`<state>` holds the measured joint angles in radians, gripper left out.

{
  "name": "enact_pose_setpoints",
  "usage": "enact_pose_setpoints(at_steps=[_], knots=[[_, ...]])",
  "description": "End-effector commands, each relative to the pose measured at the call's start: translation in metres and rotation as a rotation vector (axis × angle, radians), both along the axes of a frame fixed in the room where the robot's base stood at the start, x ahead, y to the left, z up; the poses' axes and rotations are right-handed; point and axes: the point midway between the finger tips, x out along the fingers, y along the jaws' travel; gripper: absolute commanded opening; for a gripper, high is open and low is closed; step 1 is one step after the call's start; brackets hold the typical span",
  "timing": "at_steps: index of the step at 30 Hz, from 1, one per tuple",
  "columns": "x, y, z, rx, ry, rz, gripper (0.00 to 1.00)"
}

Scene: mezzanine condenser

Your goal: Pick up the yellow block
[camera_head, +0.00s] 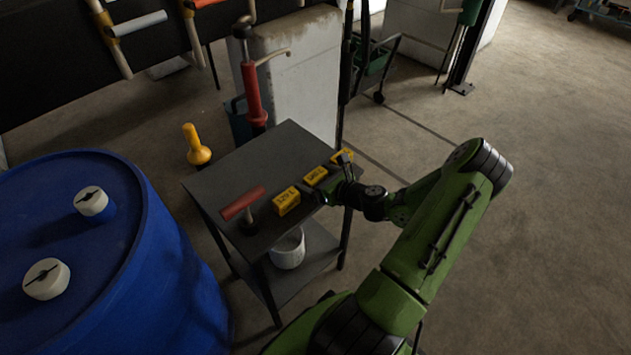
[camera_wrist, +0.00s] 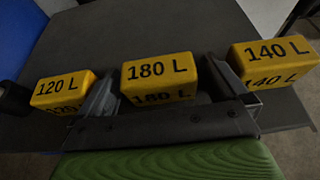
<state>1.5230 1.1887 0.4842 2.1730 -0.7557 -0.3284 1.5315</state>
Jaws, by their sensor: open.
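Three yellow blocks stand in a row on the dark table. In the wrist view they read 120 L (camera_wrist: 62,90), 180 L (camera_wrist: 158,75) and 140 L (camera_wrist: 275,60). In the head view the row runs from a near-left block (camera_head: 286,201) through a middle block (camera_head: 315,176) to a far-right block (camera_head: 342,157). My gripper (camera_wrist: 161,88) is open, with one finger on each side of the 180 L block; I cannot tell whether they touch it. The right finger lies between the 180 L and 140 L blocks. In the head view my gripper (camera_head: 328,187) partly hides the row.
The dark table (camera_head: 235,178) also bears a red-handled tool (camera_head: 243,203). A white bucket (camera_head: 288,250) sits on its lower shelf. A blue drum (camera_head: 150,260) stands at the left, and a yellow object (camera_head: 196,150) stands behind the table. The floor at right is clear.

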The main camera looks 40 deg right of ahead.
Motion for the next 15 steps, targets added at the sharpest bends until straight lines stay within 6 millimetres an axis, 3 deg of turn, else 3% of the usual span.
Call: enact_pose_setpoints(at_steps=[1, 11, 15], knots=[[-0.0002, 0.0, 0.0005, 0.0, 0.0, 0.0, 1.0], [-0.0006, 0.0001, 0.0007, 0.0, 0.0, 0.0, 0.49], [-0.0006, 0.0001, 0.0008, -0.001, 0.0, 0.001, 0.48]])
